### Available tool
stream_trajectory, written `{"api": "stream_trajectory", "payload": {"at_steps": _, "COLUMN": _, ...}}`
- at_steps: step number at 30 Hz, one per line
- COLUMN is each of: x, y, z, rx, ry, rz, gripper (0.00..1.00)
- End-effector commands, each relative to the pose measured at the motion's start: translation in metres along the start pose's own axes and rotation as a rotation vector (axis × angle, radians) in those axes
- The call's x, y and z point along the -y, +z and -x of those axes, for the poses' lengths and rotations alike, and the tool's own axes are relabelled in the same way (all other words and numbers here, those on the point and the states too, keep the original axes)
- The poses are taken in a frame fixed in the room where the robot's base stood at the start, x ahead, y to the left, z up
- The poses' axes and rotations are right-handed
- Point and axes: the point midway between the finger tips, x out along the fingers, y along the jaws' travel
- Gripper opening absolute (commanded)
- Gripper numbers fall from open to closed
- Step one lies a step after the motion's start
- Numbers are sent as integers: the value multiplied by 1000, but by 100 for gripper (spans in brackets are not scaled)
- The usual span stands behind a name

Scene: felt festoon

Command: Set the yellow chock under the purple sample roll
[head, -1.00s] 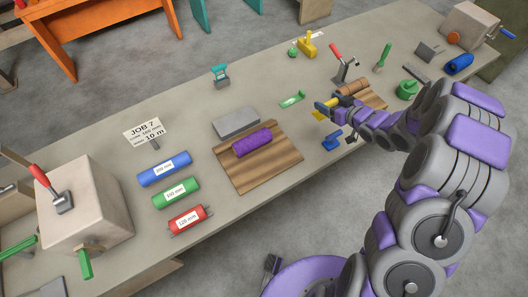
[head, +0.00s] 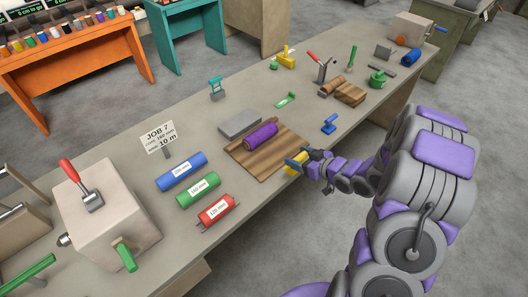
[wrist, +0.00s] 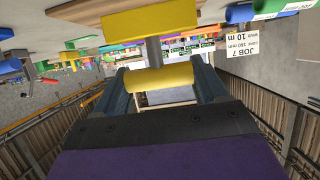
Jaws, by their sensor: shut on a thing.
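The purple sample roll (head: 260,136) lies on a brown ribbed board (head: 252,164) in the middle of the bench in the head view. My gripper (head: 302,158) is at the board's right end, to the lower right of the roll and apart from it. It is shut on the yellow chock (head: 293,167). In the wrist view, the chock's yellow bar (wrist: 157,81) sits between my two fingers (wrist: 160,88), with a grey stem running to a wider yellow block (wrist: 150,20). I cannot tell from these views whether the chock touches the board.
A grey block (head: 239,124) lies behind the roll. Blue (head: 181,171), green (head: 198,189) and red (head: 216,210) labelled rolls lie to the left. A small blue tool (head: 329,124) stands right of the board. The JOB 7 sign (head: 158,136) stands at the left.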

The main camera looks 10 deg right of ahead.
Motion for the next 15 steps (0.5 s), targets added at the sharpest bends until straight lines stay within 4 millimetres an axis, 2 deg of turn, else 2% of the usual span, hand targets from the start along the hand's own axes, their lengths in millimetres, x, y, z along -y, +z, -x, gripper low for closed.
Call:
{"api": "stream_trajectory", "payload": {"at_steps": 3, "x": 1, "y": -10, "z": -30, "rx": -3, "ry": -7, "rz": 7, "gripper": 39}}
{"api": "stream_trajectory", "payload": {"at_steps": 15, "x": -24, "y": -36, "z": -116, "rx": -1, "ry": -3, "rz": 7, "gripper": 39}}
